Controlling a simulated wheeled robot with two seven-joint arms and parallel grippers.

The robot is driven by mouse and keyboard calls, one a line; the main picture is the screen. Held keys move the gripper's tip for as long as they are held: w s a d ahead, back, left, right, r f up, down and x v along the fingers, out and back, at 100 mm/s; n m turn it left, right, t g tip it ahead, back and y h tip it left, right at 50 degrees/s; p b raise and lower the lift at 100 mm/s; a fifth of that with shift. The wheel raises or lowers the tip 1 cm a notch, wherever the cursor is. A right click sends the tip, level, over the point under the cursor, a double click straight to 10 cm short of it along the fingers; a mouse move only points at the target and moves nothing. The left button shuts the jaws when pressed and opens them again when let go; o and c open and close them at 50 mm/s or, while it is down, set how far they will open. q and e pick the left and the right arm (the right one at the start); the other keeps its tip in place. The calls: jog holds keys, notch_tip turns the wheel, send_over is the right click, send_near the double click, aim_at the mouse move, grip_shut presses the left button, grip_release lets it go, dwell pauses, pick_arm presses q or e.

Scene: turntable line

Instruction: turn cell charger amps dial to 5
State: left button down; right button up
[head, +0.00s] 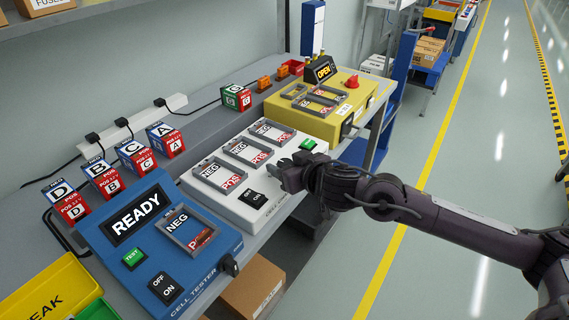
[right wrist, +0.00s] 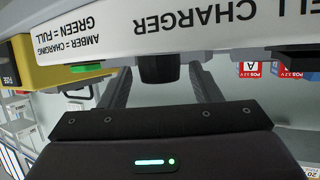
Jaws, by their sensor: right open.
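The white cell charger (head: 225,205) stands on the bench, with several cell bays marked NEG and POS on top, a black rocker switch and a green button. In the right wrist view its front face (right wrist: 200,35) appears upside down. A dark round dial (right wrist: 158,68) sticks out of that face. My right gripper (head: 284,180) is open at the charger's front right. In the wrist view the right gripper (right wrist: 160,82) has one finger on each side of the dial, with gaps visible. The dial's pointer and amps numbers cannot be read. My left gripper is not in view.
A blue cell tester (head: 215,248) reading READY stands to the left. A yellow box (head: 330,125) with an OPEN display stands beyond the charger. Several lettered cells (head: 103,175) stand behind, near cables. A yellow bin (head: 45,290) is at lower left. The aisle floor is clear.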

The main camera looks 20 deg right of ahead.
jog(key=shift+w+a+f, duration=0.1)
jog(key=shift+w+f, duration=0.05)
jog(key=shift+w, duration=0.25)
jog(key=shift+c, duration=0.3)
